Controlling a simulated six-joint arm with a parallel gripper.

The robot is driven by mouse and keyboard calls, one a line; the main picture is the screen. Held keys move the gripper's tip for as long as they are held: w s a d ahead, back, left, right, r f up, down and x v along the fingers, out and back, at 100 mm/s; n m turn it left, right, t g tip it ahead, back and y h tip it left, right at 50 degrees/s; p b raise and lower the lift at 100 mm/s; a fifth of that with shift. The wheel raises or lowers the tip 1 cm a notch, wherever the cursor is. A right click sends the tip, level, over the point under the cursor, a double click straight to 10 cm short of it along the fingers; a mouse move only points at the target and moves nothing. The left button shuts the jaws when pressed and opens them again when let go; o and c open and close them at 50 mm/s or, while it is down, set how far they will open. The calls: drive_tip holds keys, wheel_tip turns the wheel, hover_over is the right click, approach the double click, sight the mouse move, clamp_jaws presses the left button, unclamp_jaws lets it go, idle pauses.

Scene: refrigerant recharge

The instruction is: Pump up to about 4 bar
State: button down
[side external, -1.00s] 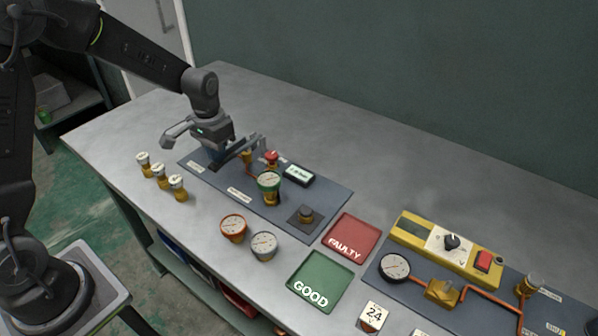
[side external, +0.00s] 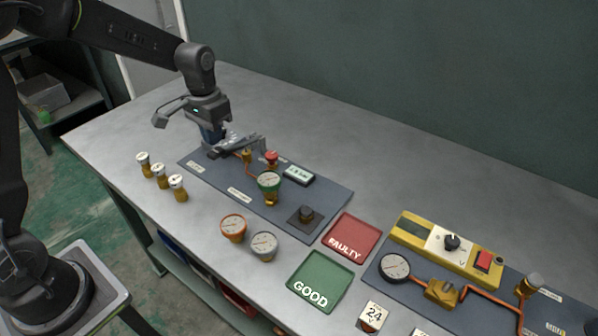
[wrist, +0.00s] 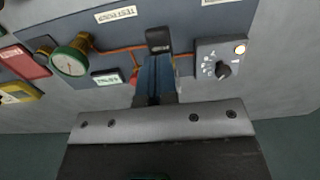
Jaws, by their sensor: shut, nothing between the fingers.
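The pressure gauge with a green rim (side external: 269,181) stands upright on the dark test board (side external: 330,200); it also shows in the wrist view (wrist: 71,62). A small digital display (side external: 298,174) lies beside it, its figures too small to read surely. A red knob (side external: 271,157) sits on the copper line. My gripper (side external: 212,140) is above the board's left end, its blue fingers shut and empty. In the wrist view my fingertips (wrist: 156,60) point at a black block (wrist: 158,40), probably the pump handle, partly hidden by them. I cannot tell whether they touch.
A grey box with a selector knob (wrist: 219,66) is right of my fingers in the wrist view. Several brass fittings (side external: 160,176) stand at left. Two loose gauges (side external: 233,228), a red FAULTY tray (side external: 350,236) and a green GOOD tray (side external: 320,282) lie in front. The back of the table is clear.

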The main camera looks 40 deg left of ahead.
idle(0.3)
drive_tip(key=shift+r, duration=2.5)
drive_tip(key=s+d+r+t, duration=0.2)
drive_tip(key=s+d+r, duration=0.1)
drive_tip(key=s, duration=0.7)
drive_tip(key=s+d+r+t, duration=0.3)
drive_tip(key=s+d+r, duration=0.1)
drive_tip(key=s, duration=0.7)
drive_tip(key=shift+d+r+t, duration=0.15)
drive_tip(key=shift+d+t, duration=0.05)
drive_tip(key=shift+t, duration=0.1)
